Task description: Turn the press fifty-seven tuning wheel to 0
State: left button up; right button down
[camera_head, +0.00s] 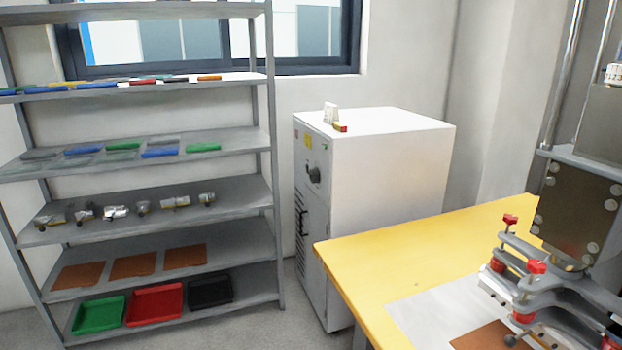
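A press (578,205) stands at the right on the yellow table, with a dark plate, bright rods and red-knobbed clamps. A small white wheel-like part with dark marks (613,74) sits high on it, cut by the right edge; its marks are too small to read. A white cabinet (385,165) in the middle has a black round knob (315,175) on its left-facing front; its setting cannot be read. I cannot tell from any label which machine is press fifty-seven. Neither of my grippers is in view.
A grey shelf rack (150,235) at the left holds colored bars, metal parts, brown sheets and green, red and black trays. The yellow table (400,265) fills the lower right, bearing a white sheet and a brown piece. Grey floor shows between rack and cabinet.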

aim_at(314, 174)
jog(key=i+j+z, duration=0.1)
jog(key=i+j, duration=0.3)
jog(key=i+j+z, duration=0.1)
jog(key=i+j, duration=0.25)
jog(key=j, duration=0.2)
